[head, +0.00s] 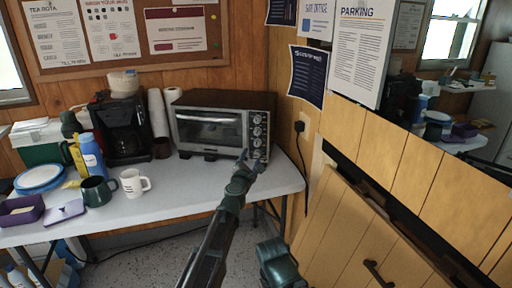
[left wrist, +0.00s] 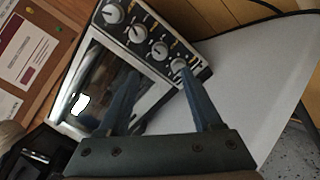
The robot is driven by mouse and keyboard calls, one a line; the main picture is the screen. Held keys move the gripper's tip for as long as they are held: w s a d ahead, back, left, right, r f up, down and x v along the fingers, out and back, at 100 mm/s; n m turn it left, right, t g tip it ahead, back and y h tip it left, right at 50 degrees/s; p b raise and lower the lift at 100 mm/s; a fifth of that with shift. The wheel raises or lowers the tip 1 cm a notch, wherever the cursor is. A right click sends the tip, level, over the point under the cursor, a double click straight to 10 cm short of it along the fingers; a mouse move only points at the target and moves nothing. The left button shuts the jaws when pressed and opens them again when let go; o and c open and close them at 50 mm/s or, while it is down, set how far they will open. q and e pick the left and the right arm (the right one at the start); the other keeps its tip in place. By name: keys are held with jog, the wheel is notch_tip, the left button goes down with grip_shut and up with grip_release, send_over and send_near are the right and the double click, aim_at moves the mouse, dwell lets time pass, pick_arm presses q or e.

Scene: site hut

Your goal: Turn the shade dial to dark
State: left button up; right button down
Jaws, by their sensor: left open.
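The toaster oven (head: 222,124) stands on the white table with its glass door shut. A column of several round dials (head: 257,131) runs down the right side of its front; their labels are too small to read, so I cannot tell which is the shade dial. My left gripper (head: 250,160) is open in front of the lowest dials. In the left wrist view, its blue fingers reach toward the oven (left wrist: 110,85). One fingertip is close to the lowest dial (left wrist: 180,66); I cannot tell whether it touches. No dial is clearly between the fingers. My right gripper's fingers do not show.
The white table (head: 180,195) also holds a coffee maker (head: 122,128), a white mug (head: 134,183), a dark green mug (head: 97,191) and a blue bottle (head: 91,155). A wooden cabinet (head: 345,230) stands at the right. The tabletop before the oven is clear.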

aim_at(257, 145)
pick_arm(q)
jog(key=w, duration=0.3)
jog(key=w+d, duration=0.1)
jog(key=w, duration=0.2)
jog(key=w+d, duration=0.1)
jog(key=w, duration=0.3)
jog(key=shift+w, duration=0.1)
grip_shut()
